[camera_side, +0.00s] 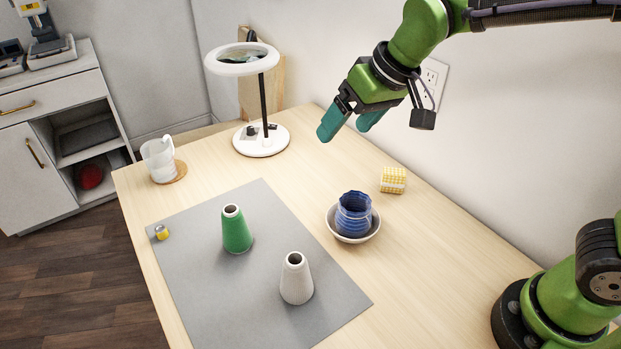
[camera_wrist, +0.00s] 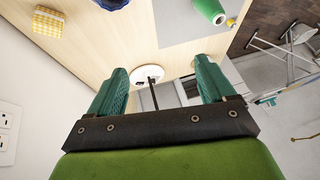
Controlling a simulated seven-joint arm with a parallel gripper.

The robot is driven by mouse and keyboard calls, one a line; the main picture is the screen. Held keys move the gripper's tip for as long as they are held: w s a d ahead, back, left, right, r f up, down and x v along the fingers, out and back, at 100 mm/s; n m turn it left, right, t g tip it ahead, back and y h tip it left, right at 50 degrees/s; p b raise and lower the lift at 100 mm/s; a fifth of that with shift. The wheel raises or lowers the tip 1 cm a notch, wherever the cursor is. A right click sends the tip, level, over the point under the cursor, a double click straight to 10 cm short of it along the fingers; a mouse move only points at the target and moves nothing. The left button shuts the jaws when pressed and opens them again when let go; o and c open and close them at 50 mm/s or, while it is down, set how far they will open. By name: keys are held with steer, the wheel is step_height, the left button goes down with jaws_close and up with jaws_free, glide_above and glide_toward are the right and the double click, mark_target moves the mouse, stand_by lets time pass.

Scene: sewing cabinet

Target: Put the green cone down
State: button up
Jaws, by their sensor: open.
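The green cone (camera_side: 236,229) stands upright on the grey mat (camera_side: 200,276), apart from my gripper. It also shows at the top right of the wrist view (camera_wrist: 209,11), partly cut off by the frame edge. My gripper (camera_side: 345,130) is open and empty, raised above the back part of the table. In the wrist view its two teal fingers (camera_wrist: 160,80) are spread apart with nothing between them.
A white cone (camera_side: 296,279) stands on the mat near the green one. A blue cup (camera_side: 353,214) sits in a bowl (camera_side: 347,238); a yellow checkered block (camera_side: 393,180) is behind.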

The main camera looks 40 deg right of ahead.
steer(key=s+d+m+t, duration=0.2)
steer(key=s+d+m, duration=0.2)
steer(key=s+d, duration=0.7)
steer(key=s, duration=0.3)
steer(key=shift+s+d+f, duration=0.15)
steer(key=shift+s+f, duration=0.1)
steer(key=shift+s, duration=0.1)
